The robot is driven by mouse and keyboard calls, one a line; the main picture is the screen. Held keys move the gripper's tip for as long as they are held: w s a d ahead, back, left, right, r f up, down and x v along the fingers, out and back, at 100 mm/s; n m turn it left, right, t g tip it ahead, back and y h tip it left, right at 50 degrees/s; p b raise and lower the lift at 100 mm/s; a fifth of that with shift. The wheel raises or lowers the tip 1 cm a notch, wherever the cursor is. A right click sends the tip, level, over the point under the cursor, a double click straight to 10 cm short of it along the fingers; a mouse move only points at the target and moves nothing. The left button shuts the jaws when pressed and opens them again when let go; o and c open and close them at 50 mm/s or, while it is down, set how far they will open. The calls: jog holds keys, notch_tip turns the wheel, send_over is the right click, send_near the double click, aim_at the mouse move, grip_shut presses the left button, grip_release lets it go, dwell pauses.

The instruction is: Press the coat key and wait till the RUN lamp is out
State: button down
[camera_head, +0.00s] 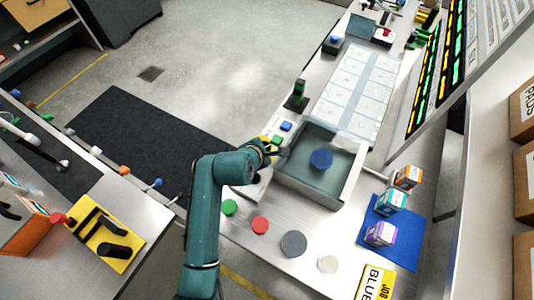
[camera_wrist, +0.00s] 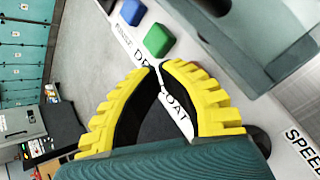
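My gripper (camera_wrist: 158,70) has yellow ribbed fingers with their tips together and nothing seen between them. In the head view my gripper (camera_head: 268,147) is at the key row by the left side of the grey tank. In the wrist view the word COAT shows partly between and below the fingers on the white label strip (camera_wrist: 142,50). The coat key itself is hidden, so I cannot tell whether the fingers touch it. A blue key (camera_wrist: 131,11) and a green key (camera_wrist: 159,40) lie beyond the tips. A dark post with a green top (camera_head: 298,92) stands behind the keys; its lamp label is unreadable.
The open grey tank (camera_head: 350,190) holds a blue disc (camera_head: 321,159). Green (camera_head: 229,207), red (camera_head: 260,224), grey (camera_head: 293,244) and cream discs lie in front. Several small boxes stand on a blue mat (camera_head: 400,247) at right. Lit panels hang above the bench.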

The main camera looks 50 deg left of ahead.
jog(key=shift+f, duration=0.1)
jog(key=shift+f, duration=0.3)
jog(key=shift+f, duration=0.75)
dwell(0.8)
jog(key=shift+r+p, duration=1.15)
jog(key=shift+p, duration=0.1)
notch_tip(320, 180, up, 5)
jog(key=p, duration=0.5)
jog(key=shift+r+p, duration=0.1)
jog(key=shift+p, duration=0.25)
